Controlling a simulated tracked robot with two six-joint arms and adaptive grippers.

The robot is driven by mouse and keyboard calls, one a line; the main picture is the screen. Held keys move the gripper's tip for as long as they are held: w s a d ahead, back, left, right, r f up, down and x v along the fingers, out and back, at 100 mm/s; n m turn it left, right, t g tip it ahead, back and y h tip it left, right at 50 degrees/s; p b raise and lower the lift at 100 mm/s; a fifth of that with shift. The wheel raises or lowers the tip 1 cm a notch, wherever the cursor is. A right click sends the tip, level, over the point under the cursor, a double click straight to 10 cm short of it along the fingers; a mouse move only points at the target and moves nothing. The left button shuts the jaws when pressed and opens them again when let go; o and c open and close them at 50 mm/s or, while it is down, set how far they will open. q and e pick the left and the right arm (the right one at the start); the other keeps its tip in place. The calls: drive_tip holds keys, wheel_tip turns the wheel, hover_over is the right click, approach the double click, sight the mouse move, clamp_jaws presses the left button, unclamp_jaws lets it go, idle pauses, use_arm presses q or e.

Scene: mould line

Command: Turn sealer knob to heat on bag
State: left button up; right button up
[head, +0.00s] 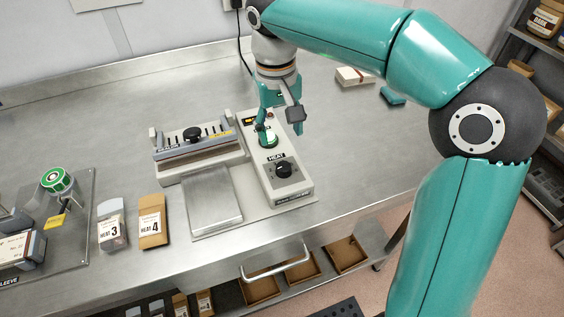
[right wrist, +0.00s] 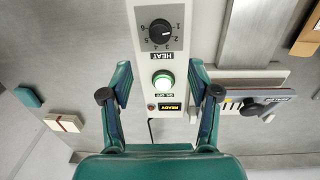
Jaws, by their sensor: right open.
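The sealer (head: 222,205) stands on the steel bench with a grey press bar on its left and a control box on its right. Its black heat knob (head: 284,170) is on the front part of that box; the knob (right wrist: 160,31) and its numbered dial also show in the right wrist view. I cannot tell its setting. My right gripper (head: 281,130) is open and empty, above the box behind the knob. Two bags, HEAT 3 (head: 111,231) and HEAT 4 (head: 151,220), are left of the sealer.
A plate with a green-topped round part (head: 56,180) is at the far left. A white-and-red box (head: 354,76) and a teal block (head: 392,96) lie at the back. The bench right of the sealer is clear. Brown bins (head: 347,254) sit below.

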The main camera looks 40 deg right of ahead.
sight(283, 165)
drive_tip(key=f, duration=1)
drive_tip(key=shift+s+d+f+b, duration=0.15)
drive_tip(key=shift+d+f+b, duration=0.05)
drive_tip(key=shift+b, duration=0.1)
drive_tip(key=c, duration=1.2)
drive_tip(key=shift+o, duration=0.2)
drive_tip(key=shift+m, duration=0.3)
drive_tip(key=m, duration=0.3)
drive_tip(key=shift+m+b, duration=0.35)
drive_tip(key=shift+m, duration=1.65)
